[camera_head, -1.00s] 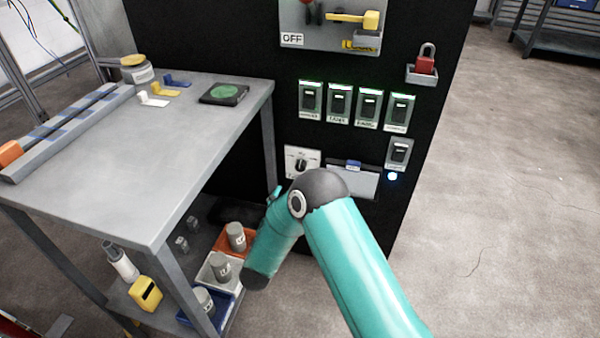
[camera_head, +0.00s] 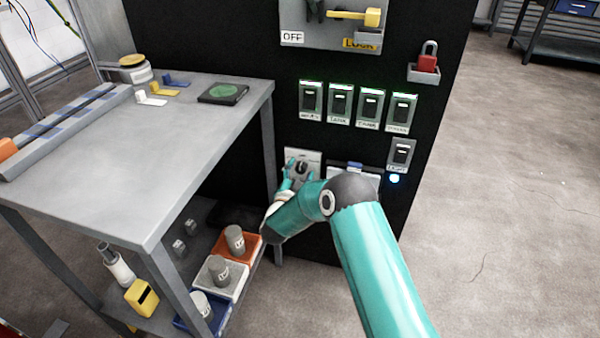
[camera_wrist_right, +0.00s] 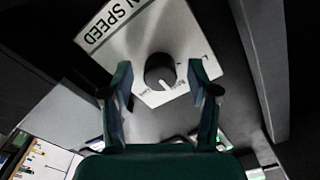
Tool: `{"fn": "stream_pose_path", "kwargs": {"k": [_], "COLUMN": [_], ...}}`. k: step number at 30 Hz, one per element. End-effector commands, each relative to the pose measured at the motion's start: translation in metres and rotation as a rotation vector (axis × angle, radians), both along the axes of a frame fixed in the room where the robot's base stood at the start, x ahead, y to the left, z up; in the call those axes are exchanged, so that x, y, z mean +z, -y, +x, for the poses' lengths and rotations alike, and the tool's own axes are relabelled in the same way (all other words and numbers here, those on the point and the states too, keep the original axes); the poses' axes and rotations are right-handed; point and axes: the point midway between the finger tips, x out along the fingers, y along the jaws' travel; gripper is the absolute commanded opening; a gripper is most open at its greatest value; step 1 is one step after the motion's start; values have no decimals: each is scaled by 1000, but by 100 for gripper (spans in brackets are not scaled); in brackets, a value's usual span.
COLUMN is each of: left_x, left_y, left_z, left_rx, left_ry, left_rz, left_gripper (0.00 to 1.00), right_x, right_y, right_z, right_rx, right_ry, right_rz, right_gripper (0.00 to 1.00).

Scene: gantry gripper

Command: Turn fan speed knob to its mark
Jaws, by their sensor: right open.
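The fan speed knob (camera_wrist_right: 160,72) is a round black dial with a white pointer on a pale plate (camera_wrist_right: 185,30) lettered "N SPEED" in the right wrist view. In the head view the knob (camera_head: 302,167) shows small on its white plate, low on the black panel. My right gripper (camera_wrist_right: 160,95) is open, with one finger on each side of the knob in the wrist picture. Whether the fingers touch it cannot be told. In the head view the right gripper (camera_head: 297,182) is at the plate and covers its lower part. My left gripper is not in view.
Several black switches (camera_head: 341,102) sit above the knob, with another switch (camera_head: 402,154) and a blue light (camera_head: 394,179) to the right. A grey bench (camera_head: 130,130) stands close on the left. A small tray (camera_head: 355,178) is right of the plate.

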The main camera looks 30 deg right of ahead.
Motion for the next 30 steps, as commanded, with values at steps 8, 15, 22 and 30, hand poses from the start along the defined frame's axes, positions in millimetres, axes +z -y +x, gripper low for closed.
{"fn": "stream_pose_path", "kwargs": {"k": [8,15,22,30], "left_x": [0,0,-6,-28], "left_y": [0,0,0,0], "left_z": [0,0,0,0], "left_rx": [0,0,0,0], "left_ry": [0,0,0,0], "left_rz": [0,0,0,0], "left_gripper": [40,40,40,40], "right_x": [0,0,-2,-4], "right_y": [0,0,1,1], "right_z": [0,-1,-1,-1], "right_rx": [-1,-1,-1,-3], "right_ry": [0,1,25,132], "right_rz": [0,0,21,110], "right_gripper": [26,0,0,0]}}
